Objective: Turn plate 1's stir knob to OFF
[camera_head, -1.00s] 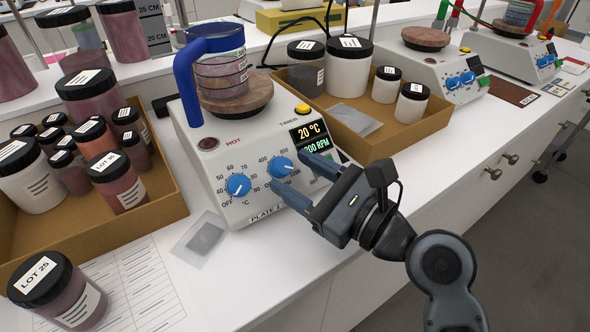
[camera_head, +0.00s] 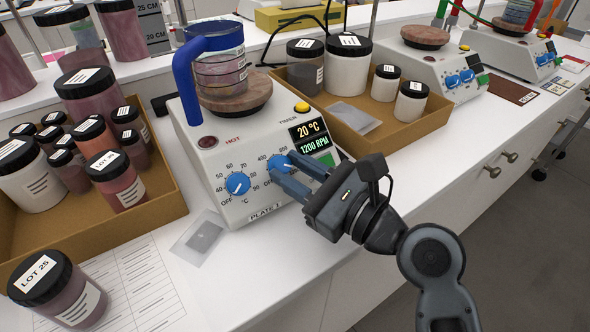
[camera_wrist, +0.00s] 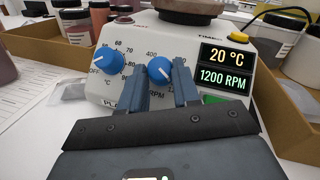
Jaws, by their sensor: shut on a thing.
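Plate 1 (camera_head: 210,165) is a pale hot plate with a glass beaker of reddish liquid (camera_head: 220,72) on its round top. Its stir knob (camera_head: 279,162) is the right one of two blue knobs, above RPM marks. In the wrist view the stir knob (camera_wrist: 159,70) has its white pointer toward the lower right, the high end of the scale. My gripper (camera_head: 283,169) has one finger on each side of this knob and is shut on it. In the wrist view the gripper (camera_wrist: 161,78) partly hides the scale. The display (camera_wrist: 223,67) reads 20 °C and 1200 RPM.
The heat knob (camera_head: 238,184) is close left of my gripper, its pointer toward the lower left. A cardboard tray of jars (camera_head: 160,215) stands left, another tray (camera_head: 405,140) right. A small clear bag (camera_head: 200,235) lies in front. Two more hot plates stand further right.

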